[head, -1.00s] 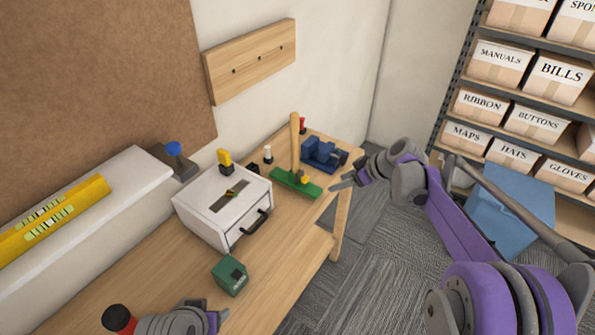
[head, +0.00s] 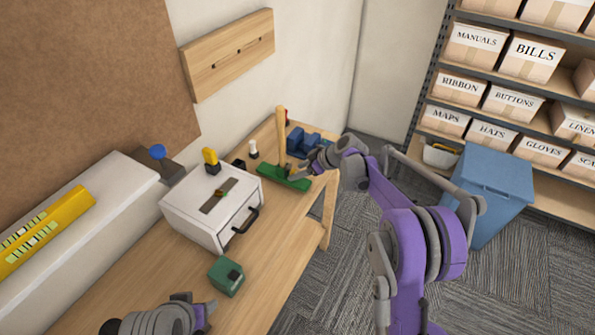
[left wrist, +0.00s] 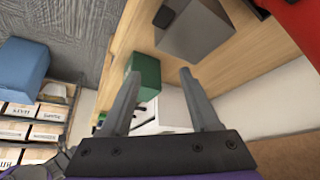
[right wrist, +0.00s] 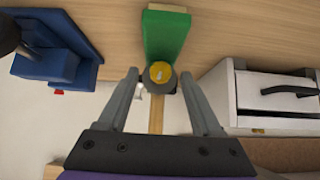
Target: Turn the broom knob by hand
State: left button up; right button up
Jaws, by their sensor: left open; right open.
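The broom has a green head (head: 283,178) on the bench and an upright wooden handle (head: 281,135). In the right wrist view the green head (right wrist: 165,35) lies ahead, and the round yellow knob (right wrist: 160,72) in a dark grey collar sits between the fingertips. My right gripper (head: 298,169) is open around the knob; whether a finger touches it I cannot tell. In the head view the gripper mostly hides the knob. My left gripper (left wrist: 158,85) is open and empty over the near end of the bench.
A white drawer box (head: 205,213) with a dark handle stands left of the broom. A blue block-like tool (head: 300,140) is behind it. A green cube (head: 226,276) is nearer. A blue bin (head: 490,190) stands on the carpet before the shelves.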

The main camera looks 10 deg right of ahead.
jog(key=shift+w+a+f, duration=0.15)
jog(key=shift+a+f, duration=0.15)
jog(key=shift+f, duration=0.05)
grip_shut()
dwell(0.4)
jog(key=shift+w+d+f+m+g+y, duration=0.1)
jog(key=shift+w+m+g+y, duration=0.05)
jog(key=shift+m+g+y, duration=0.3)
jog(key=shift+w+d+m+g+y, duration=0.1)
jog(key=shift+m+g+y, duration=0.15)
jog(key=shift+g+y, duration=0.25)
jog(key=shift+w+d+m+g+y, duration=0.1)
jog(key=shift+w+m+g+y, duration=0.05)
jog(key=shift+m+g+y, duration=0.8)
